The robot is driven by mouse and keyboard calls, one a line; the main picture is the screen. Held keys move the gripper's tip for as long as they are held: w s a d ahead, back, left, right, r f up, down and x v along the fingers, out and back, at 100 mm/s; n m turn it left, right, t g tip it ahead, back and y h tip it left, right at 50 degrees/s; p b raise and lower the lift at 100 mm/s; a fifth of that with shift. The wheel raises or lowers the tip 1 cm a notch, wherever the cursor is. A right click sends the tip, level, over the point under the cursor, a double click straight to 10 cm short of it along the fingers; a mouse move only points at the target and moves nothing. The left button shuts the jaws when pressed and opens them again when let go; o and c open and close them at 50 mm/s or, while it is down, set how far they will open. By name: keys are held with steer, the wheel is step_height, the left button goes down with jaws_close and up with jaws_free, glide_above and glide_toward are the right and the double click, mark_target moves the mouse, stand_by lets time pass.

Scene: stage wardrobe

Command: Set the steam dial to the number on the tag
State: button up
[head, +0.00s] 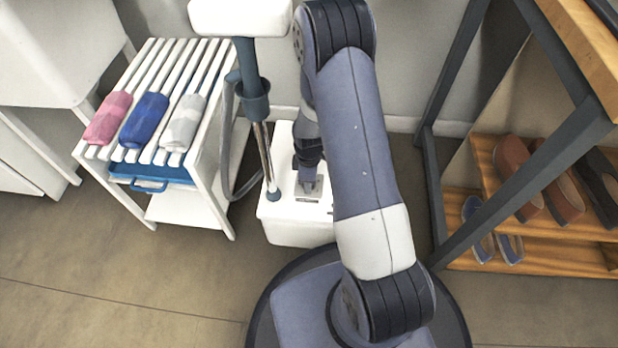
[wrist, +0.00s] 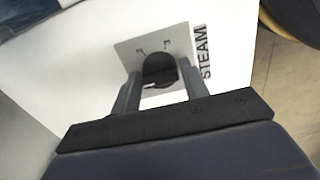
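The steam dial (wrist: 160,68) is a dark round knob on a grey plate (wrist: 128,50), with the word STEAM printed beside it. Two small numerals show above the knob, too small to read surely; its pointer setting is unclear. The plate is on top of the white steamer base (head: 285,227), low beside my base in the head view. My gripper (wrist: 162,78) reaches down to the plate, with one finger on each side of the knob. I cannot tell whether the fingers touch it. In the head view my gripper (head: 308,184) is small. I see no tag.
A steamer pole (head: 262,150) and grey hose (head: 238,180) rise left of my gripper. A white slatted rack (head: 150,60) with rolled cloths stands further left. A dark-framed table with a wooden shoe shelf (head: 550,255) is at right. Floor is clear at front left.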

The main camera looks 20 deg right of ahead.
steer(key=c, duration=0.6)
steer(key=shift+m, duration=0.3)
steer(key=m, duration=0.5)
steer(key=shift+m, duration=0.3)
steer(key=m, duration=1.1)
steer(key=shift+m, duration=0.3)
steer(key=m, duration=0.6)
